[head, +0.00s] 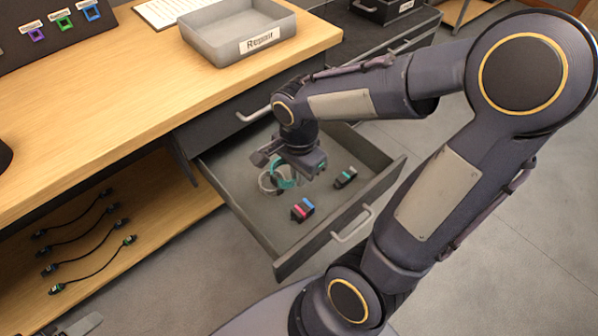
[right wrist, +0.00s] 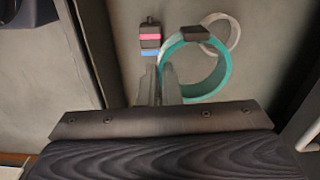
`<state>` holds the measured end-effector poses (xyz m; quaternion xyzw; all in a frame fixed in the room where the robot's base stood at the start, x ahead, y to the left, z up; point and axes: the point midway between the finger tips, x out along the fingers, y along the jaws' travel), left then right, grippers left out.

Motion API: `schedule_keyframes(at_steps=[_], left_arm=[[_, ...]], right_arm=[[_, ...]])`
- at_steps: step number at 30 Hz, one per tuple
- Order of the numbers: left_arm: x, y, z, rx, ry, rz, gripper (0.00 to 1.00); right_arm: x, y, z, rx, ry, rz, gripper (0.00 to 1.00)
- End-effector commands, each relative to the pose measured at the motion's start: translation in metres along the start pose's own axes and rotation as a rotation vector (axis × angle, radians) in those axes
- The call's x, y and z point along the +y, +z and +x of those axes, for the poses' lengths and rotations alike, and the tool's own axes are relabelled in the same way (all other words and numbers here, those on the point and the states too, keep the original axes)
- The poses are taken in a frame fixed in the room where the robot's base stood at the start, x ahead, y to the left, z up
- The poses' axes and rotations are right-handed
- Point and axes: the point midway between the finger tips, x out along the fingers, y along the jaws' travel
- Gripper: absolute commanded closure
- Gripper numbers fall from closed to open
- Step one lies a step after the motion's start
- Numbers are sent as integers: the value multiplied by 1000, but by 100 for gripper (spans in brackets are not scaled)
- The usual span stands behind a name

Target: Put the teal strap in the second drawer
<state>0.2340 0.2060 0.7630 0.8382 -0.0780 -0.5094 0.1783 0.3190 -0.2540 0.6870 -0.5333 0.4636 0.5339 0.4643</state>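The teal strap (head: 284,172) is a ring with a dark clasp. It is at my right gripper (head: 291,172), over the open drawer (head: 240,215). In the right wrist view the strap (right wrist: 222,80) has its near side between the closely spaced fingers of the right gripper (right wrist: 159,88), which look shut on it. Whether the strap touches the drawer floor is unclear. The open drawer lies below a closed drawer (head: 225,117) with its own handle. What looks like a tip of my left gripper (head: 82,325) shows at the bottom left edge; its fingers are unclear.
The drawer also holds a pale ring (head: 266,182), a pink-and-blue block (head: 302,210) and a dark block with a green mark (head: 345,177). A grey "Repair" tray (head: 215,45) stands on the bench (head: 120,100). Several cables lie on the lower shelf (head: 165,220).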

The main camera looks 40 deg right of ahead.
Motion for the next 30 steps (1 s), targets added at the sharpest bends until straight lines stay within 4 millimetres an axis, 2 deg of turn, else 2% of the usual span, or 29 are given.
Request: schedule_keyframes(at_steps=[10,12,15,25,30], left_arm=[[-9,10,20,0,0,0,44],[-12,13,26,0,0,0,44],[-14,15,30,0,0,0,44],[-17,18,36,0,0,0,44],[-21,23,46,0,0,0,44]], right_arm=[[-19,-82,41,2,2,6,100],[-21,-92,58,0,5,4,100],[-25,-105,73,0,3,2,100],[-30,-123,93,1,2,-1,100],[-30,-125,120,0,3,-3,100]])
